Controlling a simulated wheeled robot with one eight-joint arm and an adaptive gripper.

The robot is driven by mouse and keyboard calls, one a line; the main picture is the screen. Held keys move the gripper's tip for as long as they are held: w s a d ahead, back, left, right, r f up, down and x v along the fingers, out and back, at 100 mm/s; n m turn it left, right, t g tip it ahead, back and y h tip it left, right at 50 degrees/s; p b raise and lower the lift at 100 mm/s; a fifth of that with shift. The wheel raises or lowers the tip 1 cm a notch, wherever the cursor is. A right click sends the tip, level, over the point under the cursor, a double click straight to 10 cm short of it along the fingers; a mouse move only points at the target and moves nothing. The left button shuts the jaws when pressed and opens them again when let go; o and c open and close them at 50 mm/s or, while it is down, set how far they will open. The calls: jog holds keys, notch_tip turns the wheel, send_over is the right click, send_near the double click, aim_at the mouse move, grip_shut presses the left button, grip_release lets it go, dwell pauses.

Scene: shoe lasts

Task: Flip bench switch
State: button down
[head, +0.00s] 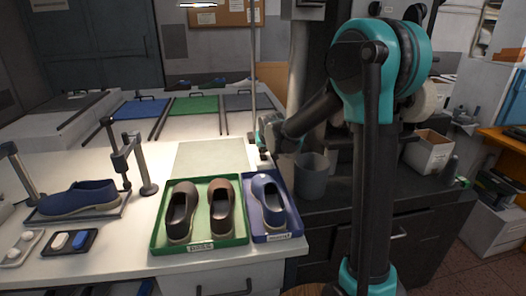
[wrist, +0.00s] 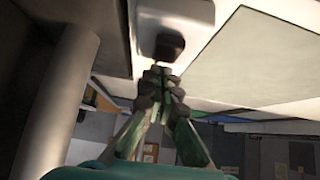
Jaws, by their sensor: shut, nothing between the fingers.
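A small dark block (wrist: 170,46), which looks like the bench switch, sits on a pale rounded housing (wrist: 188,14) in the wrist view. My gripper (wrist: 160,74) is shut and empty, its fingertips together just below the dark block in that picture. I cannot tell whether they touch it, or which way the switch is set. In the head view my gripper (head: 263,152) is small and partly hidden by my arm, low over the right part of the bench, near the thin upright pole (head: 253,80). The switch cannot be made out there.
A pale mat (head: 208,158) lies left of my gripper. In front stand a green tray (head: 155,240) with two brown shoes and a blue tray (head: 296,228) with a blue shoe. A grey bin (head: 312,178) stands to the right. A blue shoe (head: 80,198) is far left.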

jog(key=r, duration=0.4)
jog(key=shift+w+r, duration=0.1)
jog(key=shift+w, duration=0.3)
jog(key=v, duration=0.9)
jog(key=shift+r, duration=0.55)
